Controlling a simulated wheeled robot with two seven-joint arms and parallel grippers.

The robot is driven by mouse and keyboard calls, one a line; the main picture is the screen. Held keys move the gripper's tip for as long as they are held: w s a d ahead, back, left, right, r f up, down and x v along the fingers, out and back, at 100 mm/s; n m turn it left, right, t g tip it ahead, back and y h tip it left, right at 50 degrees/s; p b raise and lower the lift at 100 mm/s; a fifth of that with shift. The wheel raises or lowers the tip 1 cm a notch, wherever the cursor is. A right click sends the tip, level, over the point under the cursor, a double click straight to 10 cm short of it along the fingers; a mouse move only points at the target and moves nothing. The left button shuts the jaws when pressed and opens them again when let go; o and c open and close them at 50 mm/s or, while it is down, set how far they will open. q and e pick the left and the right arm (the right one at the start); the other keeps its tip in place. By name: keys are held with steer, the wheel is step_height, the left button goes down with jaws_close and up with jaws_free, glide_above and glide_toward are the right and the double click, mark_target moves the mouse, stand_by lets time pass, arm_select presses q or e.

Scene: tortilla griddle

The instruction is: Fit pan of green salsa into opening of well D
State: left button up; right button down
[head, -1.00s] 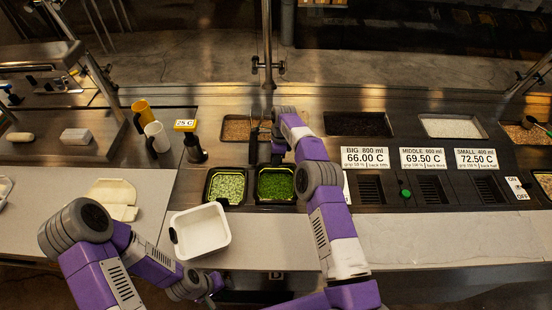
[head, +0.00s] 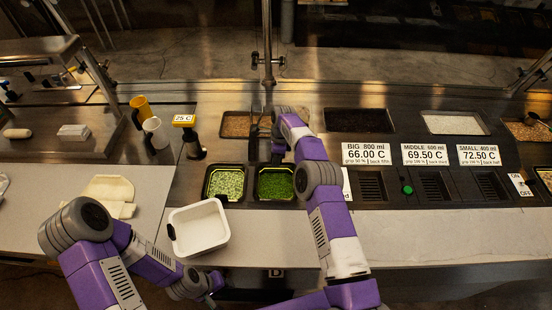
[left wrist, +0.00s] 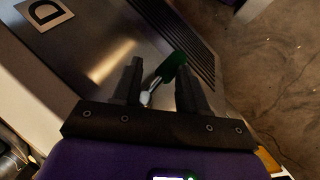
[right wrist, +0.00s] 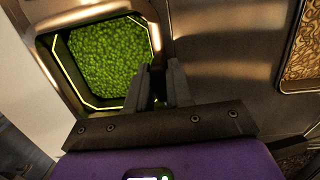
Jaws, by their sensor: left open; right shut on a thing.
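The pan of green salsa (head: 275,185), dark with bright green contents, lies at the opening of well D in the counter. It also shows in the right wrist view (right wrist: 108,62), with a thin yellow-green line around its inside. It looks about level with the counter; I cannot tell whether it is fully down. My left gripper (left wrist: 157,85) is open and low by the counter's front panel, near the D label (left wrist: 44,13). A green handle-like thing (left wrist: 170,68) shows between its fingers, apparently beyond them.
A pan of paler green food (head: 225,184) sits just left of the salsa. An empty white pan (head: 199,228) stands on the front counter. A black-based stand with a 25 C sign (head: 184,120) and jugs are at left. Counter at front right (head: 450,235) is clear.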

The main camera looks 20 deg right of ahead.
arm_select(q)
steer(key=shift+f+b, duration=0.4)
steer(key=shift+f, duration=0.05)
arm_select(e)
steer(key=shift+f, duration=0.5)
steer(key=c, duration=0.9)
jaws_free()
steer(key=shift+c, duration=0.2)
arm_select(q)
step_height(320, 180, up, 4)
steer(key=p, duration=0.4)
steer(key=shift+r, duration=0.1)
arm_select(e)
steer(key=r, duration=0.5)
steer(key=d+r, duration=0.1)
steer(key=r, duration=0.1)
steer(key=shift+w+r, duration=0.1)
steer(key=shift+r, duration=0.25)
steer(key=shift+f, duration=0.1)
